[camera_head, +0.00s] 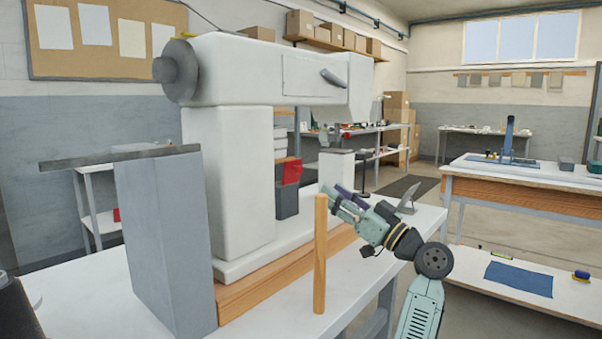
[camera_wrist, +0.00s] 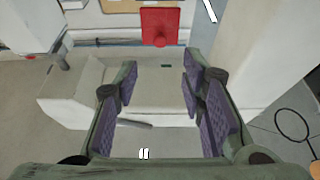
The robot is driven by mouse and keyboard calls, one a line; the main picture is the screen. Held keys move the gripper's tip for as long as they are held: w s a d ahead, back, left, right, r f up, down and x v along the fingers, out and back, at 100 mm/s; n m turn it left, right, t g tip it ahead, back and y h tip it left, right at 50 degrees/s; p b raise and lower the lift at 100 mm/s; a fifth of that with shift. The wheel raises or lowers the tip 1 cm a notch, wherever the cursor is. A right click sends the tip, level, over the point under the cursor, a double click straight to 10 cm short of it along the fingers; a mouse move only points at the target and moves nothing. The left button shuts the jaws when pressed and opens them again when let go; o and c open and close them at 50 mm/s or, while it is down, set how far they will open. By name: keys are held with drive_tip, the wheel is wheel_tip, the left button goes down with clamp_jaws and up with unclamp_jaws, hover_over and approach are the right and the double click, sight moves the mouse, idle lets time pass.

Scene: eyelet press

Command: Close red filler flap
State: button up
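The red filler flap (camera_head: 291,171) stands raised and tilted at the top of a dark grey box (camera_head: 287,203) beside the white press column. In the wrist view the red flap (camera_wrist: 160,26) is a square plate at the top centre, ahead of my fingers. My gripper (camera_head: 337,197) is to the right of the flap in the head view, behind a wooden post. In the wrist view my gripper (camera_wrist: 158,75) has its purple pads wide apart, with nothing between them. The fingers are apart from the flap.
The upright wooden post (camera_head: 320,255) stands close in front of my gripper in the head view. The large white press (camera_head: 228,180) and its overhead arm stand at the left. A grey block (camera_head: 165,240) is at the table's near left.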

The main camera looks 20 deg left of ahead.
sight(301, 169)
drive_tip(key=p+x, duration=0.1)
drive_tip(key=x, duration=0.8)
drive_tip(key=shift+a+r, duration=0.1)
drive_tip(key=shift+a, duration=0.2)
drive_tip(key=shift+c, duration=0.6)
clamp_jaws()
